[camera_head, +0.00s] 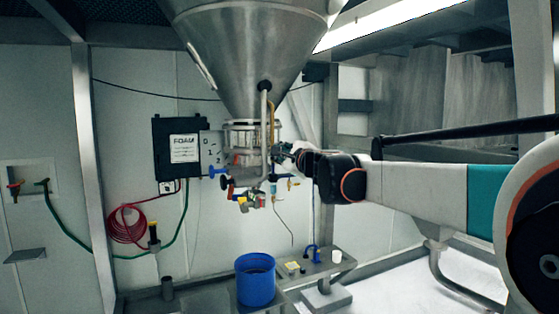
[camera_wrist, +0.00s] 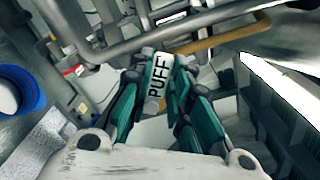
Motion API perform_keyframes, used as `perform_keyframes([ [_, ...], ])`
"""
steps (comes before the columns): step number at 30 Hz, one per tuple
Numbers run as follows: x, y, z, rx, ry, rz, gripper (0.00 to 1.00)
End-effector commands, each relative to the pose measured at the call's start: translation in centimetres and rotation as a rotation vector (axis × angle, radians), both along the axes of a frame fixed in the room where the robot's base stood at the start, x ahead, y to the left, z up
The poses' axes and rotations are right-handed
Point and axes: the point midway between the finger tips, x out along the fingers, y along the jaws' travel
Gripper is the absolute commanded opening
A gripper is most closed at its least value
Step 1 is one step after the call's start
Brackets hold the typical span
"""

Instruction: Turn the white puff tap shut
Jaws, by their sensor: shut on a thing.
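The white puff tap (camera_wrist: 158,78) shows in the wrist view, with "PUFF" in dark letters along its handle. My gripper (camera_wrist: 155,95) has its two green-and-grey fingers on either side of the handle and is shut on it. In the head view my gripper (camera_head: 284,152) reaches from the right to the pipework under the steel hopper. The tap itself is hard to make out there, hidden by the gripper and small.
The steel hopper (camera_head: 245,50) hangs above the pipework. Coloured taps (camera_head: 246,200) sit just below my gripper. A blue bucket (camera_head: 256,282) stands below, beside a small bench (camera_head: 345,262). A yellow-brown pipe (camera_wrist: 225,37) and grey pipes (camera_wrist: 135,42) run close to my fingers.

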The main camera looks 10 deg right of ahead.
Motion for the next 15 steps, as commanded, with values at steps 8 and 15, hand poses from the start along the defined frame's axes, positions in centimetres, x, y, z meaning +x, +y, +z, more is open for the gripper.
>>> perform_keyframes([
  [8,0.1,-1.0,0.9,0.257,0.051,0.000,0.00],
  [15,0.4,-1.9,1.6,0.480,0.096,-0.001,0.00],
])
